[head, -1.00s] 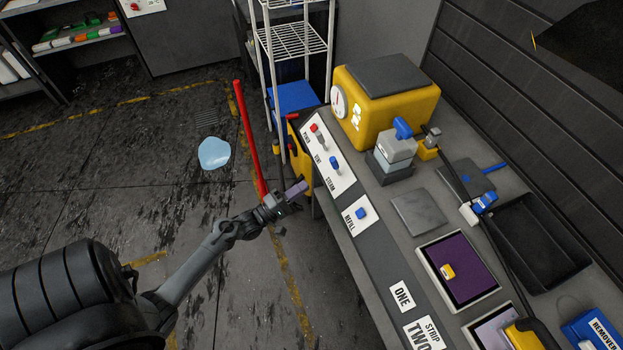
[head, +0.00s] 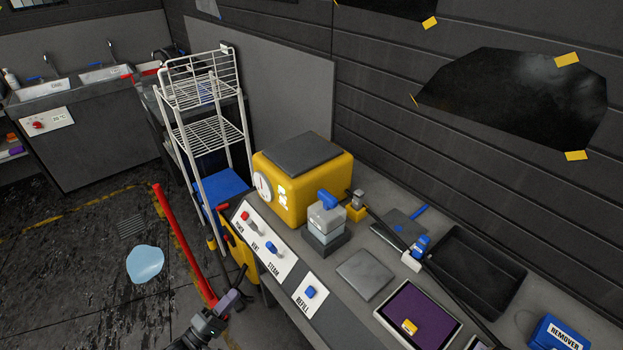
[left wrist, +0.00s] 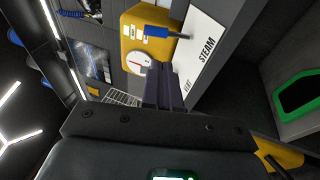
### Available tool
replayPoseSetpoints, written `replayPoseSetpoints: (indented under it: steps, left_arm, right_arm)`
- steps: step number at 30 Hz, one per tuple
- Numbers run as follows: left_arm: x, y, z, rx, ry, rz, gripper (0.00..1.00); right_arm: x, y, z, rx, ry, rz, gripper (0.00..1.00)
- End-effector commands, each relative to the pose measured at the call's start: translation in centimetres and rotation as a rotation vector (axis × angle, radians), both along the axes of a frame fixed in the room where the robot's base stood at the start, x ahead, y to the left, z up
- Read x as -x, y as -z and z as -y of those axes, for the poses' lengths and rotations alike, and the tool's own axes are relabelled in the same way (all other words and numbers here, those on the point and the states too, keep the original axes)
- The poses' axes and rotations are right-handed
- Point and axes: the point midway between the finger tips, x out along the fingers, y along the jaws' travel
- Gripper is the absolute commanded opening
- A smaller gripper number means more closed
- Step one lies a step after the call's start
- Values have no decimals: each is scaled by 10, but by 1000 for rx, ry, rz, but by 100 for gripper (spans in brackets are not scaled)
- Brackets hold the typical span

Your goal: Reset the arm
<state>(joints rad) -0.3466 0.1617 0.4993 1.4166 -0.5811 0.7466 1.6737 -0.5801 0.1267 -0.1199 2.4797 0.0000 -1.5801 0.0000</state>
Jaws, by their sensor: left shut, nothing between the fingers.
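My left gripper (head: 232,300) is low in the head view, just off the front edge of the workbench, left of the refill panel. Its fingers are shut with nothing between them, and they also show in the left wrist view (left wrist: 163,88). Beyond the fingers in that view are the yellow steamer (left wrist: 146,40) with its round gauge and the white steam panel (left wrist: 208,35). My right gripper is not seen in any view.
The workbench carries the yellow steamer (head: 318,188), a grey block with blue handle (head: 325,218), a black tray (head: 475,268), a purple screen (head: 425,312) and a blue remover box (head: 560,336). A wire rack (head: 212,140), red pole (head: 182,240) and light-blue puddle (head: 145,264) are left of it.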

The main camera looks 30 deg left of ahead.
Motion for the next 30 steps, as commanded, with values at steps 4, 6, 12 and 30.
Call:
replayPoseSetpoints:
  steps: [4,6,12,30]
  left_arm:
    - [13,13,18,11,32,-33,0]
    - [14,6,41,9,72,-20,0]
    - [-4,-16,128,-155,150,-117,0]
    - [43,-58,234,-1258,345,-737,0]
  right_arm:
    - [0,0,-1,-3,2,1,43]
    - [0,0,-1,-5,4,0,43]
    - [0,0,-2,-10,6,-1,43]
    - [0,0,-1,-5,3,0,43]
